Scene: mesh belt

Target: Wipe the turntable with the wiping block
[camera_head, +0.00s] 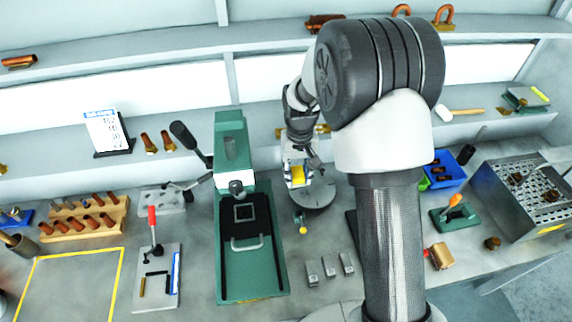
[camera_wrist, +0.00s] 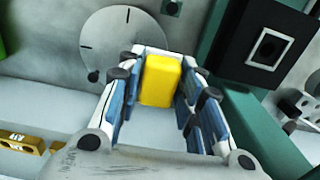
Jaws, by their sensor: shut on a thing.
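The wiping block (camera_head: 298,174) is a yellow block; it also shows in the wrist view (camera_wrist: 160,82). My gripper (camera_head: 297,167) is shut on it, with a finger on either side in the wrist view (camera_wrist: 162,58). The turntable (camera_head: 319,194) is a round grey disc with dark radial marks, just right of the green press; it also shows in the wrist view (camera_wrist: 118,38). The block is over or near the disc's edge. I cannot tell whether it touches the disc. My gripper and arm hide part of the turntable in the head view.
The green press (camera_head: 262,278) stands close left of the turntable. A small yellow knob (camera_head: 303,230) sits on the turntable's front side. Several grey metal blocks (camera_head: 329,267) stand nearer on the bench. A blue bin (camera_head: 452,172) and a perforated metal box (camera_head: 505,215) stand at right.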

